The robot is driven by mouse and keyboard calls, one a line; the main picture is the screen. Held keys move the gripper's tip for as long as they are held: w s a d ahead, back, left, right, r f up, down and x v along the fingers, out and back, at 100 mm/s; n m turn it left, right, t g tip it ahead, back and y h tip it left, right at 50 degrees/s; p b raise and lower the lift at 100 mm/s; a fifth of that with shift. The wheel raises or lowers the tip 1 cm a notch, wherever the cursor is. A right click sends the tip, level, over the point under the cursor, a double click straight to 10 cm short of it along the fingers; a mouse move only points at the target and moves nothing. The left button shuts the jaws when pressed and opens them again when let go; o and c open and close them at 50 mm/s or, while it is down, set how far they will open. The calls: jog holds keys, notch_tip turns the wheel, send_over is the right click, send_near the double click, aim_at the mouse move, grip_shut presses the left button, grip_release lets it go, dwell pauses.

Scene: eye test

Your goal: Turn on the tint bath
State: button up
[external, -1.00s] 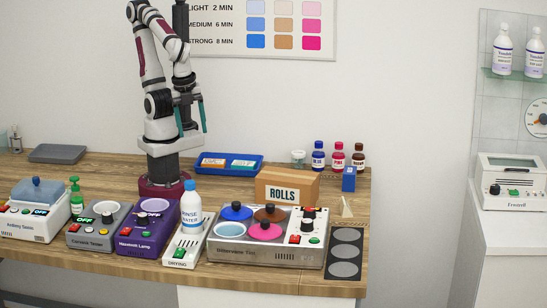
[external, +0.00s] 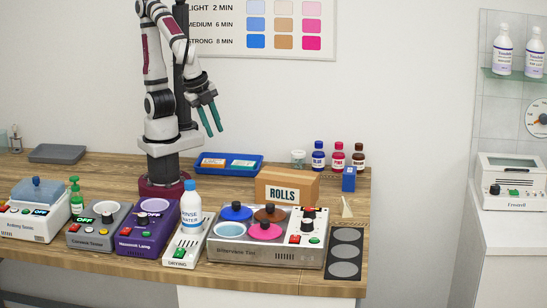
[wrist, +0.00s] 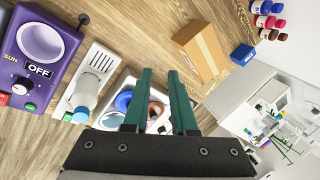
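The tint bath (external: 264,255) is a silver box on the bench, right of centre in the external view. My gripper (external: 214,132) is in the air above and behind the bath, open and empty. In the wrist view, its fingers (wrist: 159,72) partly hide the bath (wrist: 108,117), including most of its panel.
A rinse water bottle (external: 191,208) stands on the drying unit (external: 181,258) left of the bath. A cardboard ROLLS box (external: 287,187) is close behind the bath. A dark pad with grey discs (external: 330,252) lies to its right. A purple lamp unit (external: 142,243) stands further left.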

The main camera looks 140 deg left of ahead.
jog(key=w+n, duration=0.1)
jog(key=w, duration=0.3)
jog(key=w+n+t+y, duration=0.1)
jog(key=w+n, duration=0.1)
jog(key=w, duration=0.3)
jog(key=w+n+t+y, duration=0.1)
jog(key=w+n, duration=0.1)
jog(key=w, duration=0.2)
jog(key=shift+w+a+r, duration=0.15)
jog(key=shift+w, duration=0.25)
grip_shut()
jog(key=w+d+f+n+t, duration=0.2)
jog(key=w+d+n, duration=0.1)
jog(key=w, duration=0.5)
jog(key=w+d+f+n+t, duration=0.2)
jog(key=w+d+n, duration=0.1)
jog(key=w, duration=0.6)
jog(key=shift+d+f, duration=0.3)
jog(key=shift+d, duration=0.2)
send_over(296, 240)
jog(key=s+d, duration=0.2)
jog(key=f, duration=0.6)
jog(key=shift+w+a+f, duration=0.2)
jog(key=shift+w+f, duration=0.05)
jog(key=shift+f, duration=0.15)
jog(key=f, duration=0.3)
jog(key=shift+w+d+f, duration=0.1)
jog(key=shift+w+f, duration=0.15)
jog(key=shift+w, duration=0.05)
jog(key=shift+f, duration=0.35)
